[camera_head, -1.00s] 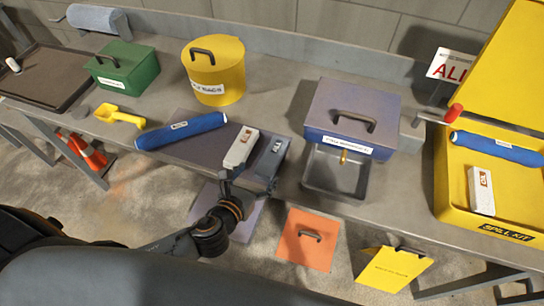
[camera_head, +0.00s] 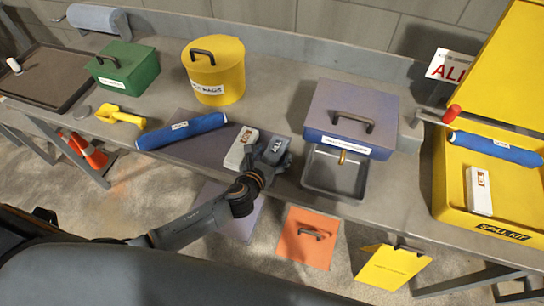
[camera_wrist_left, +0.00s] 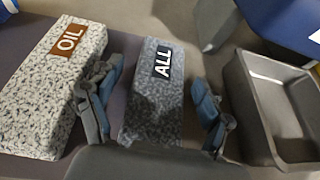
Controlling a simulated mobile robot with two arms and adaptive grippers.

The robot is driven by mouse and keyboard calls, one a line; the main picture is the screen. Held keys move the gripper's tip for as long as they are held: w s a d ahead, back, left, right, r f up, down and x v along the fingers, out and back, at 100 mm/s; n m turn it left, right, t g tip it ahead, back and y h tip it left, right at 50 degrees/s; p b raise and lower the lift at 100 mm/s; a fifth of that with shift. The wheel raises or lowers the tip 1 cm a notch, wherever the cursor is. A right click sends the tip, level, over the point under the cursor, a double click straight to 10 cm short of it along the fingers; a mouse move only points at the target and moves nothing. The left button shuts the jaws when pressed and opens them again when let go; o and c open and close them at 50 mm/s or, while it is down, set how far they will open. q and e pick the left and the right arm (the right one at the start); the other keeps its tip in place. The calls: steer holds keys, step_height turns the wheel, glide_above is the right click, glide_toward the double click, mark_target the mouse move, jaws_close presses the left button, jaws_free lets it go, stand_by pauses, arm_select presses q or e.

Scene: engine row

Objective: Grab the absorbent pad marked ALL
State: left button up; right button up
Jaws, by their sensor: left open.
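The grey speckled absorbent pad marked ALL (camera_head: 280,148) lies on the dark mat at the bench's front edge. In the left wrist view the ALL pad (camera_wrist_left: 153,105) lies between the two fingers of my left gripper (camera_wrist_left: 153,112). The gripper is open, with one finger on each side of the pad; whether either finger touches it I cannot tell. In the head view my left gripper (camera_head: 265,160) covers part of the pad. A white speckled pad marked OIL (camera_wrist_left: 55,85) lies just left of the left finger. It also shows in the head view (camera_head: 238,150).
A blue roll (camera_head: 182,131) lies left on the mat. A yellow spill kit (camera_head: 455,200) holds another pad and roll at right.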

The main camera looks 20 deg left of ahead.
arm_select(q)
steer(key=shift+c, duration=0.4)
steer(key=c, duration=1)
steer(key=shift+c, duration=0.4)
steer(key=shift+r, duration=0.1)
